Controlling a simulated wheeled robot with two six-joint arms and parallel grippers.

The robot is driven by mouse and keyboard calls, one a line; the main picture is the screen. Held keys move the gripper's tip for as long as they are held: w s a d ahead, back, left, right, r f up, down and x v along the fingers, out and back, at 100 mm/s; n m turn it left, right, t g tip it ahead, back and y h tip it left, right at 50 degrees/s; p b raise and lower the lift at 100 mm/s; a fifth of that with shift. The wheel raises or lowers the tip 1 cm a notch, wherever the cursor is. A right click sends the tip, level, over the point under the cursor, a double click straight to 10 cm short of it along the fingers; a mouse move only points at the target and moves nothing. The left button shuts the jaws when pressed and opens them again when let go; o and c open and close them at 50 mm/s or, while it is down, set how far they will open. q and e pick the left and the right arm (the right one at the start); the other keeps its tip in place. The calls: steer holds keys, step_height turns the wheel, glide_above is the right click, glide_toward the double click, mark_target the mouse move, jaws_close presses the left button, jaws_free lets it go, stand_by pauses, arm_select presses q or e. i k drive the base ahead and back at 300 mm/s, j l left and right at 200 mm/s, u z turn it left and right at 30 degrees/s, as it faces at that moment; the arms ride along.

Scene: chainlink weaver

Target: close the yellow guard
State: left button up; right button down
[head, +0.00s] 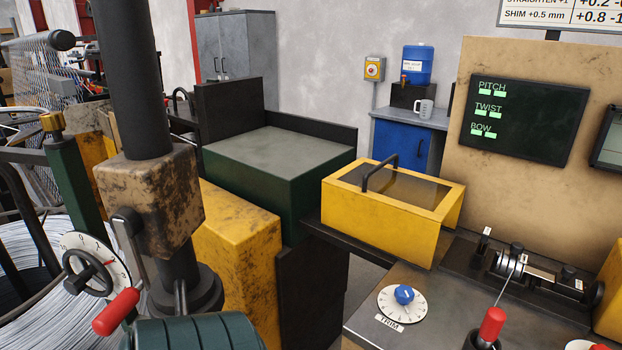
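A yellow box-shaped guard (380,226) with a dark tinted window on top stands at the back left of the dark bench. Its black bar handle (379,172) rises from the left part of the top. The guard sits left of a small metal mechanism (514,266), which lies uncovered on the bench. I cannot tell from this view how the guard is mounted. Neither of my grippers shows in this view.
A blue-knobbed TRIM dial (404,296) and a red-handled lever (491,325) stand on the bench's front part. A tan panel with a dark display (526,121) rises behind. A black column (134,75) and a worn yellow housing (236,245) stand left.

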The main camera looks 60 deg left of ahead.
mark_target(399, 212)
steer(key=u, duration=1.5)
